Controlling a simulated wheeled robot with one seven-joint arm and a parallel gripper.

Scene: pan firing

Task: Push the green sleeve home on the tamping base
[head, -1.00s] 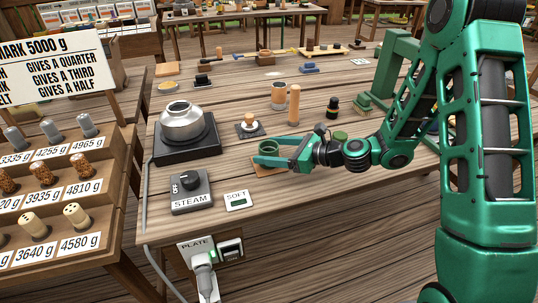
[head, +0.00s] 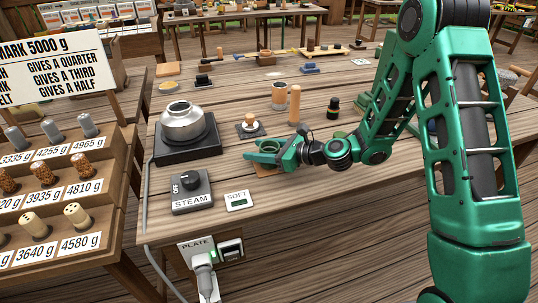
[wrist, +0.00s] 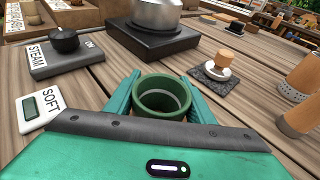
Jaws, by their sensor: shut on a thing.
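The green sleeve (wrist: 162,97) is an open-topped ring between the two fingers of my gripper (wrist: 163,100), which is shut on it. In the head view, the sleeve (head: 269,146) shows just above the fingers of my gripper (head: 265,153). The sleeve looks upright, over or on a tan wooden board (head: 264,173) that is mostly hidden by the gripper. I cannot make out the tamping base for certain; it may be this board. Whether the sleeve's lower edge is seated is hidden.
A hotplate with a silver pot (head: 183,122), a STEAM switch box (head: 190,193) and a SOFT display (head: 238,201) lie left.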

